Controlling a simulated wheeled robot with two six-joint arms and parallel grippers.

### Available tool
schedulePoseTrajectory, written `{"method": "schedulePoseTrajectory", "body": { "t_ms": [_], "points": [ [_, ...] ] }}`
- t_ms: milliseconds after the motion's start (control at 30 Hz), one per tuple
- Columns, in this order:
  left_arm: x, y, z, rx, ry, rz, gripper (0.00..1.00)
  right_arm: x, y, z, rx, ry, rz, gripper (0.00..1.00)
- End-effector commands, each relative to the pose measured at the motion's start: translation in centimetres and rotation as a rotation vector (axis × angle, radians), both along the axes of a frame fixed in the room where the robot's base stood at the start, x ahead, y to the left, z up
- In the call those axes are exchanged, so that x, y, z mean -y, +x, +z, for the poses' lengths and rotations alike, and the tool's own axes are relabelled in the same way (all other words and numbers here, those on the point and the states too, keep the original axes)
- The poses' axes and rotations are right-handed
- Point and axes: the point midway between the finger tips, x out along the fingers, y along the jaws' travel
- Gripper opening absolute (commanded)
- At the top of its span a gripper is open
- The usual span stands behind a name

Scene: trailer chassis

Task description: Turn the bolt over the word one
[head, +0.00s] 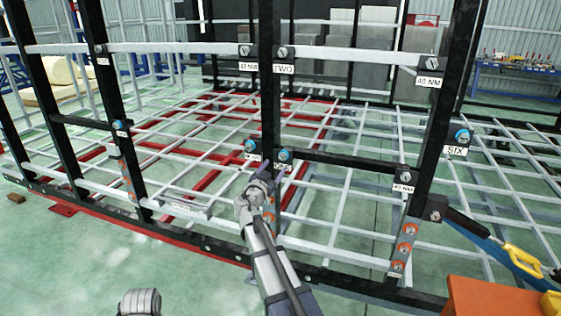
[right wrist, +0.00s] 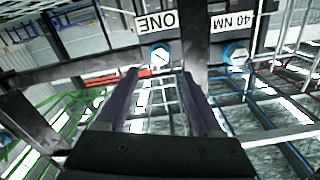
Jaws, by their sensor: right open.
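The bolt at the word ONE (right wrist: 160,54) has a pale hex head with a blue ring. In the right wrist view it appears upside down, with the ONE label (right wrist: 170,22) above it in the picture. In the head view the bolt (head: 284,155) is on the middle black post, its label largely hidden by my gripper. My right gripper (head: 268,176) is just below and left of it there. In the right wrist view the gripper (right wrist: 160,73) is open and empty, its fingers pointing toward the bolt, which appears beyond the fingertips.
A second blue-ringed bolt (right wrist: 236,54) with a 40 NM label (right wrist: 232,23) sits close beside it. A black crossbar (head: 340,162) runs right from the post. An orange box (head: 495,298) is at the lower right, near a yellow-handled tool (head: 522,258).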

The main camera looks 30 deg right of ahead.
Motion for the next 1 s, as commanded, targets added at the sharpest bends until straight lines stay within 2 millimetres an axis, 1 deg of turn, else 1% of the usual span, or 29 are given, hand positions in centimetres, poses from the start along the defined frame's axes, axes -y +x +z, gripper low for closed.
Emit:
{"method": "schedulePoseTrajectory", "body": {
  "t_ms": [167, 400, 500, 600, 833, 1000],
  "points": [
    [0.0, 0.0, 0.0, 0.0, 0.0, 0.0, 0.5, 1.4, 1.4, 0.0, -0.001, 0.001, -0.001, 0.68],
    [0.0, 0.0, 0.0, 0.0, 0.0, 0.0, 0.5, 4.3, 3.8, 0.0, -0.002, 0.001, -0.002, 0.68],
    [0.0, 0.0, 0.0, 0.0, 0.0, 0.0, 0.5, 5.2, 4.6, 0.0, -0.002, 0.001, -0.002, 0.68],
    [0.0, 0.0, 0.0, 0.0, 0.0, 0.0, 0.5, 5.6, 4.8, 0.0, -0.002, 0.0, -0.001, 0.68],
    [0.0, 0.0, 0.0, 0.0, 0.0, 0.0, 0.5, 5.6, 4.8, 0.0, -0.001, 0.0, 0.0, 0.68],
    [0.0, 0.0, 0.0, 0.0, 0.0, 0.0, 0.5, 5.6, 4.8, 0.0, -0.002, 0.0, -0.001, 0.48]
  ]
}}
